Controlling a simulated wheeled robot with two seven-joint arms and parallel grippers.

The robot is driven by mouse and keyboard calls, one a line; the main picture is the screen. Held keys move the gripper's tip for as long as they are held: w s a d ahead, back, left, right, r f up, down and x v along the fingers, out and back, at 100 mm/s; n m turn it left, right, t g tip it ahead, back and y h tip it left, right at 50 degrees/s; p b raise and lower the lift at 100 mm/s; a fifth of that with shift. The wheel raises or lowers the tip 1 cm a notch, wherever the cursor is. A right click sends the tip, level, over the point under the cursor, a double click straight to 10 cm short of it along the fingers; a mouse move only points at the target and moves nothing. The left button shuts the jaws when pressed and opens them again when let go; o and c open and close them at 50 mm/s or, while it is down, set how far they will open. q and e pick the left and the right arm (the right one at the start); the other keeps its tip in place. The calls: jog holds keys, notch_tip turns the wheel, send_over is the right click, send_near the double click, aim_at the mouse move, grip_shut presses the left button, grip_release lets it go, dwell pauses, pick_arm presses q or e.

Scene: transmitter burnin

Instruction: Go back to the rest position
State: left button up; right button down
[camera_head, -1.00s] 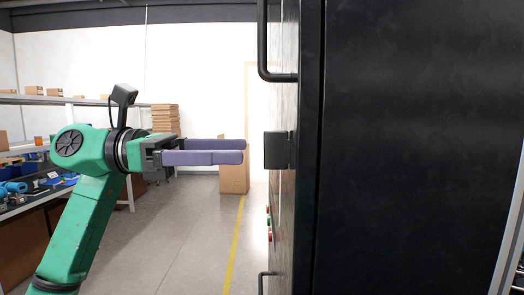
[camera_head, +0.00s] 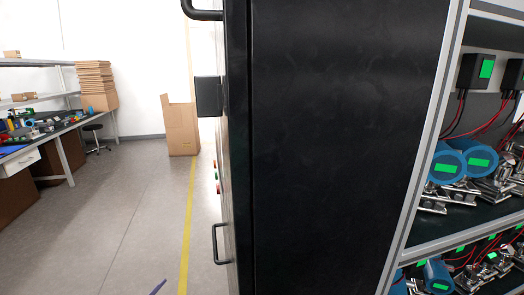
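Only a small purple sliver, apparently a fingertip of my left gripper (camera_head: 158,287), shows at the bottom edge of the head view. The rest of that gripper and its arm are out of view, so whether it is open or shut cannot be seen. My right gripper is not in view. A tall black cabinet door (camera_head: 340,140) stands upright close in front of me and fills the middle of the view. It has black handles (camera_head: 216,245) on its left side.
On the right, a rack (camera_head: 480,225) holds blue cylinders (camera_head: 448,163), red wires and black boxes (camera_head: 476,70) with green labels. On the left, a workbench (camera_head: 55,130) carries parts. A cardboard box (camera_head: 180,126) stands on the floor by a yellow line (camera_head: 187,215). The left floor is clear.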

pick_arm(q)
jog(key=s+f+n+g+y, duration=0.2)
jog(key=s+f+n+g, duration=0.4)
jog(key=s+f, duration=1.8)
jog(key=s+d+f+n+g, duration=0.1)
jog(key=s+d+f+g, duration=0.1)
jog(key=s, duration=1)
jog(key=s+d+f+n+g, duration=0.1)
jog(key=s+f+g, duration=0.4)
jog(key=s, duration=0.7)
jog(key=shift+d+f+n+g, duration=0.3)
jog(key=shift+d+f, duration=0.1)
jog(key=shift+d, duration=0.2)
jog(key=shift+s, duration=0.1)
